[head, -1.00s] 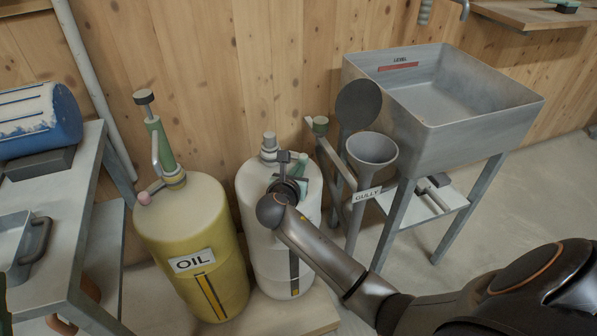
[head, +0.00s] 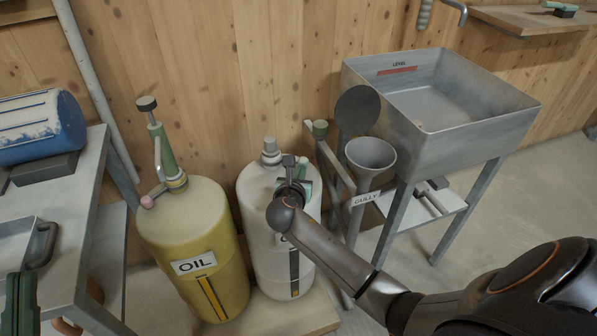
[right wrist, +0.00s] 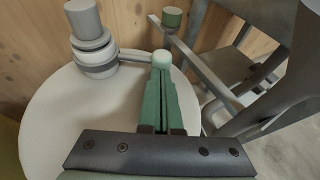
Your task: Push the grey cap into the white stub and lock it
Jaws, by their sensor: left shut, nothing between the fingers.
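The white drum (head: 262,215) stands upright at the middle of the head view. The grey cap (right wrist: 83,18) sits upright on top of the white stub (right wrist: 95,52) on the drum's top. Cap and stub also show small in the head view. A thin lever reaches from the stub to a pale green knob (right wrist: 162,58). My right gripper (right wrist: 162,75) has its green fingers close together at this knob. Whether they grip it I cannot tell. My left gripper (head: 20,300) is shut and empty at the lower left edge, far from the drum.
A yellow OIL drum (head: 205,235) with a pump handle stands close left of the white drum. A grey funnel (head: 371,155) and a metal basin (head: 480,115) on legs stand to the right. A metal bench (head: 80,200) is at the left.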

